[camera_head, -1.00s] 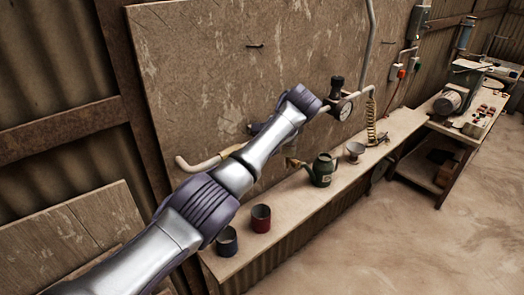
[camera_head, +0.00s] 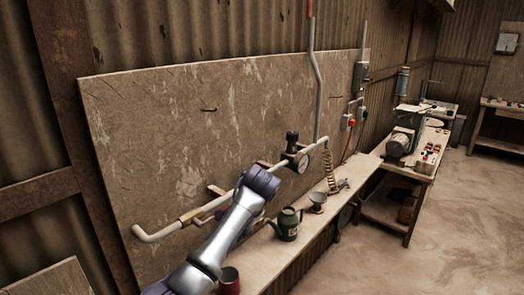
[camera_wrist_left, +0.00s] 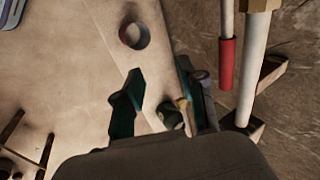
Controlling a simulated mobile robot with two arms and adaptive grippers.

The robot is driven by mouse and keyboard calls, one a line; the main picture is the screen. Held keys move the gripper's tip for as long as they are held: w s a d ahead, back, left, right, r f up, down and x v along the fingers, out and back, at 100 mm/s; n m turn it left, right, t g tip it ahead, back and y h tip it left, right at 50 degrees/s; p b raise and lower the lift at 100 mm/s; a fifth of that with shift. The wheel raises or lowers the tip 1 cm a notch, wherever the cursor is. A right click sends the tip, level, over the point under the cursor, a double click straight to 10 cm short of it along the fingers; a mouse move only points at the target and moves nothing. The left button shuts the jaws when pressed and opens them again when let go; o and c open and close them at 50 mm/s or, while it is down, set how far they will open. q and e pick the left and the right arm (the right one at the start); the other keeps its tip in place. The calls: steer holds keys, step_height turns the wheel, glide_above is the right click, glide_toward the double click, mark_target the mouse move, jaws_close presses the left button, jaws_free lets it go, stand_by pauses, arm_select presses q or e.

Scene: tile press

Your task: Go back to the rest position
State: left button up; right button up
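My left arm reaches in from the bottom of the head view, in front of the pipe on the wall board. Its gripper is hidden behind the arm there. In the left wrist view my left gripper (camera_wrist_left: 160,90) shows two dark green fingers spread apart, with nothing held between them. A green watering can (camera_head: 287,224) stands on the bench; part of it shows past the fingers in the wrist view (camera_wrist_left: 171,118). My right gripper is in neither view.
A machine table (camera_head: 420,164) is farther right. The floor (camera_head: 410,250) at right is clear.

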arm_select(q)
steer(key=s+a+f+n+h, duration=0.2)
steer(key=s+a+f+h, duration=0.1)
steer(key=s+f, duration=1.45)
steer(key=s+a+r+n+h, duration=0.15)
steer(key=s+a, duration=0.25)
steer(key=s, duration=0.8)
steer(key=s+a+n+y, duration=0.15)
steer(key=s+a, duration=0.25)
steer(key=s, duration=0.9)
step_height(320, 180, down, 35)
steer(key=s+g+h+b, duration=0.1)
steer(key=g+b, duration=0.1)
steer(key=b, duration=0.6)
steer(key=s+a+f+b, duration=0.1)
steer(key=s+f+b, duration=0.2)
steer(key=s+f, duration=0.5)
steer(key=s+a+f+b, duration=0.1)
steer(key=s+f+b, duration=0.2)
steer(key=s+f, duration=0.5)
step_height(320, 180, down, 6)
steer(key=shift+s+a+f+g, duration=0.1)
steer(key=shift+s+a+g, duration=0.2)
steer(key=shift+g, duration=0.1)
